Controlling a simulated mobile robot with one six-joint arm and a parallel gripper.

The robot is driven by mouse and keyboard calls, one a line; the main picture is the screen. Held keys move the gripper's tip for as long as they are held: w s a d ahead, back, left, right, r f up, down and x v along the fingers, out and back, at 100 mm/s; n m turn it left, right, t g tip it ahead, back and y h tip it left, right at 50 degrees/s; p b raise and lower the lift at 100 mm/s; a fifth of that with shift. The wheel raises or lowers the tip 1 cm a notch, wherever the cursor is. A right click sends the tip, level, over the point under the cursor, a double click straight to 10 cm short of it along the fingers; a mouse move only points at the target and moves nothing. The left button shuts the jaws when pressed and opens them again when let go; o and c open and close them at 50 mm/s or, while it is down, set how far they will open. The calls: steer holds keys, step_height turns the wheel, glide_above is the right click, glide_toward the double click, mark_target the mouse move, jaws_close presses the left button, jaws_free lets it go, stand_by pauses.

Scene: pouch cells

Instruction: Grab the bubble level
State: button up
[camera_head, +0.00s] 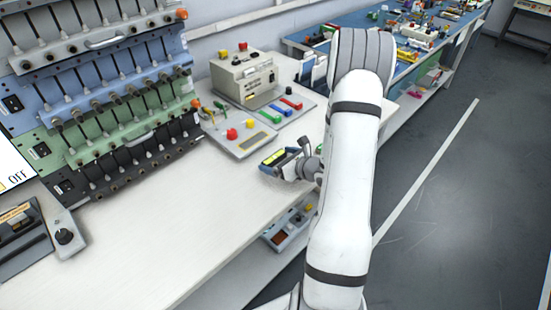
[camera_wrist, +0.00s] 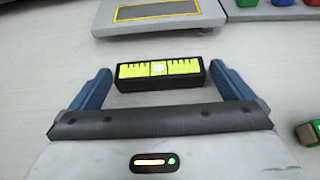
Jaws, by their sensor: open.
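The bubble level is a small black block with a bright yellow-green face and dark tick marks. In the wrist view the bubble level (camera_wrist: 160,72) lies on the white bench between the tips of my gripper (camera_wrist: 160,88). The two blue fingers stand apart, one on each side, with a small gap visible at each end of the level. In the head view my gripper (camera_head: 281,160) is low over the bench, and the yellow-green face of the level (camera_head: 274,157) shows at the fingers. My arm hides part of the bench behind it.
A grey panel (camera_head: 235,140) with coloured buttons and a beige instrument box (camera_head: 243,78) stand just beyond the gripper. A small green block (camera_wrist: 309,133) lies to the right in the wrist view. Racks of clips (camera_head: 115,105) line the left. The front bench surface (camera_head: 150,235) is clear.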

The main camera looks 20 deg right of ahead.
steer(key=shift+c, duration=0.2)
steer(key=c, duration=0.8)
